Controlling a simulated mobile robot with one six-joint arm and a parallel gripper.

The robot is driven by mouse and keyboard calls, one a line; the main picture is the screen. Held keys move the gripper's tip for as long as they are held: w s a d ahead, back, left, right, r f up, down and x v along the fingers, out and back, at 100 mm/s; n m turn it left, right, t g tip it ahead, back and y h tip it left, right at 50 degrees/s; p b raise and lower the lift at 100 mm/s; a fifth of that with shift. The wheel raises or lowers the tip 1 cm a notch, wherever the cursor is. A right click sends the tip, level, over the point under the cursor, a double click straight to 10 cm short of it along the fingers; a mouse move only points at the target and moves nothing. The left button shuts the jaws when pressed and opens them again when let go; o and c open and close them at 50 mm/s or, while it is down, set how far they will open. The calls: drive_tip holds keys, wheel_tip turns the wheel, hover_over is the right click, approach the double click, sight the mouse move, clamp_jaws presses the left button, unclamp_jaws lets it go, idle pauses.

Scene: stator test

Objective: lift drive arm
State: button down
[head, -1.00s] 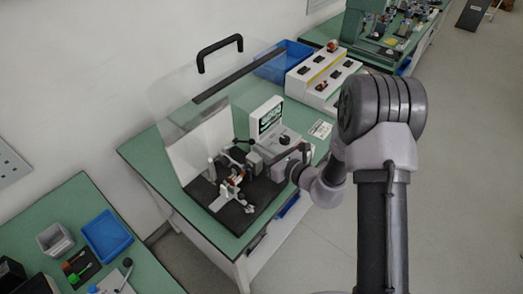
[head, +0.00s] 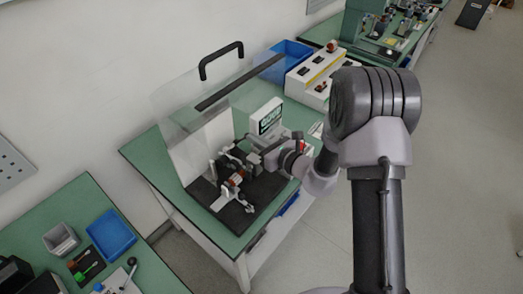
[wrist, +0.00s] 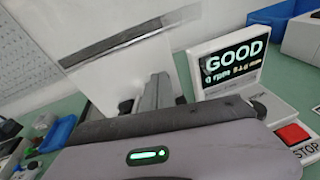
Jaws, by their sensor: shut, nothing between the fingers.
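I cannot clearly pick out the drive arm; my gripper and wrist cover part of the fixture. My gripper (head: 250,155) is at the fixture's right side, in front of the display unit. In the wrist view its grey fingers (wrist: 158,92) are together with nothing held. A black knob (wrist: 126,106) shows just left of the fingers; I cannot tell whether they touch.
The display unit (wrist: 232,62) reads GOOD and 0 rpm, with a red STOP button (wrist: 292,134) beside it. A clear cover with a black handle (head: 221,57) stands raised over the fixture. A blue bin (head: 288,60) and a stepped white rack (head: 318,72) are behind.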

drive_tip(key=shift+w+a+r+p, duration=0.3)
drive_tip(key=shift+w+a+r, duration=0.1)
drive_tip(key=shift+a+r, duration=0.2)
idle(0.3)
